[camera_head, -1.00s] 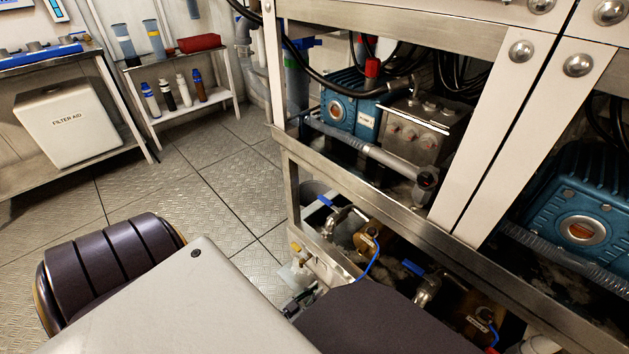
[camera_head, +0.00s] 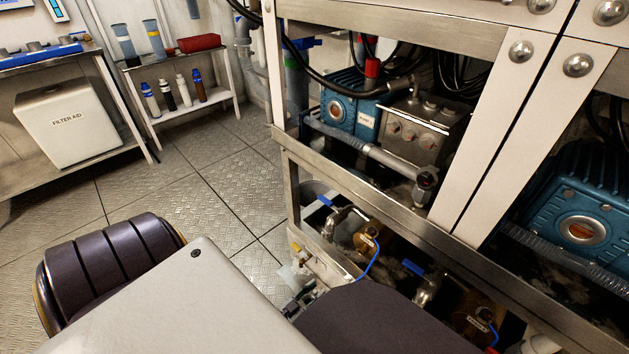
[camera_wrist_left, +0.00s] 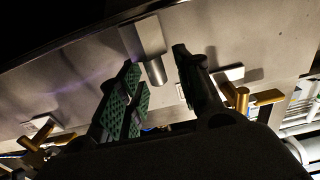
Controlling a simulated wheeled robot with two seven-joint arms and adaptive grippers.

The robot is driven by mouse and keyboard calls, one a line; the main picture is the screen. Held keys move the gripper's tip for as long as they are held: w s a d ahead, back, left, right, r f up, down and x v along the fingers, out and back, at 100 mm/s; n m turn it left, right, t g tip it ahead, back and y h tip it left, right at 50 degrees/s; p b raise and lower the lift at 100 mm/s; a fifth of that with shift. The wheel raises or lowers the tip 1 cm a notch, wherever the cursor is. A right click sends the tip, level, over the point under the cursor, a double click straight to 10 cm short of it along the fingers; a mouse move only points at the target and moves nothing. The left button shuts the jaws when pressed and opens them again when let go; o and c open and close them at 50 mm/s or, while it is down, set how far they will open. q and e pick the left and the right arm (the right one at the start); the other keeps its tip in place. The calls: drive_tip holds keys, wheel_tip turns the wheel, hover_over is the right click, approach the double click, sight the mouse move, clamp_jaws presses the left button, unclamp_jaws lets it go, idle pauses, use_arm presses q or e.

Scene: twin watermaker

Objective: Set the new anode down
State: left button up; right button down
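In the left wrist view a grey metal block (camera_wrist_left: 145,35) with a short round stub shows beyond my left gripper's fingertips, against a pale metal surface. It may be the new anode; I cannot tell for sure. My left gripper (camera_wrist_left: 156,62) has its two green-padded fingers spread apart, with a clear gap, and they do not appear to touch the stub. In the head view my left gripper (camera_head: 302,300) is a small dark shape low beside the rack's bottom shelf, mostly hidden by my own arm. My right gripper is in neither view.
The steel rack (camera_head: 290,195) holds a blue pump (camera_head: 350,105) above and blue-handled valves (camera_head: 412,268) below. In the left wrist view brass fittings (camera_wrist_left: 240,98) stand close beside the fingers. A side table holds bottles (camera_head: 184,90). Open floor (camera_head: 215,185) lies left of the rack.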

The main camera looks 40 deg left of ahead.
use_arm(q)
drive_tip(key=s+a+p, duration=0.1)
drive_tip(key=s+p, duration=0.1)
drive_tip(key=s, duration=1)
